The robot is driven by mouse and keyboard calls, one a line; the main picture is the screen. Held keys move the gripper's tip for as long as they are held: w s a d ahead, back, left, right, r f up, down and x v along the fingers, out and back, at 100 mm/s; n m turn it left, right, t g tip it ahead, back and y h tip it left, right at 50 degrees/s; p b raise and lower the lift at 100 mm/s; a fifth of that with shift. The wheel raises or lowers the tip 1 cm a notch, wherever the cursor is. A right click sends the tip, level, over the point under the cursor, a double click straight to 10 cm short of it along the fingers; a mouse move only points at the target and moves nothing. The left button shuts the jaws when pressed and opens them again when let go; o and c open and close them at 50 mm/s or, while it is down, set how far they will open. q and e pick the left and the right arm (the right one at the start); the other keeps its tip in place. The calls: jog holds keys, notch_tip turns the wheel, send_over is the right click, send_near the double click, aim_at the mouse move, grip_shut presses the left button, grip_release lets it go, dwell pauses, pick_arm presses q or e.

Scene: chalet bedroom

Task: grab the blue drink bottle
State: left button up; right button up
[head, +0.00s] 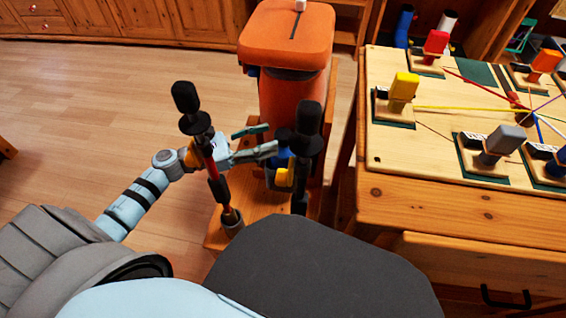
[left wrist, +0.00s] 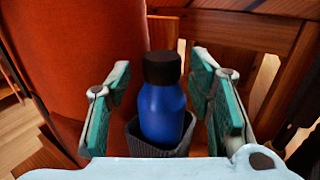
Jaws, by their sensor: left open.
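The blue drink bottle (left wrist: 161,112) has a black cap and stands upright in a grey textured holder (left wrist: 181,147) in the left wrist view. In the head view the bottle (head: 283,152) is partly hidden by my fingers and a dark pole. My left gripper (head: 271,138) reaches in from the left and is open. In the left wrist view its teal fingers (left wrist: 162,70) stand on either side of the bottle, with a visible gap on both sides. My right gripper does not show.
Two black-handled poles, one left (head: 208,150) and one right (head: 308,118), rise close to my left gripper. A large orange pack (head: 290,100) stands just behind the bottle. A wooden table (head: 430,170) with coloured pieces is at right. Open floor (head: 90,100) lies at left.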

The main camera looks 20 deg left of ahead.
aim_at(279, 134)
pick_arm(q)
jog(key=x, duration=0.4)
jog(key=shift+d+f, duration=0.1)
jog(key=shift+f, duration=0.2)
jog(key=shift+s, duration=0.1)
grip_shut()
jog(key=shift+r, duration=0.15)
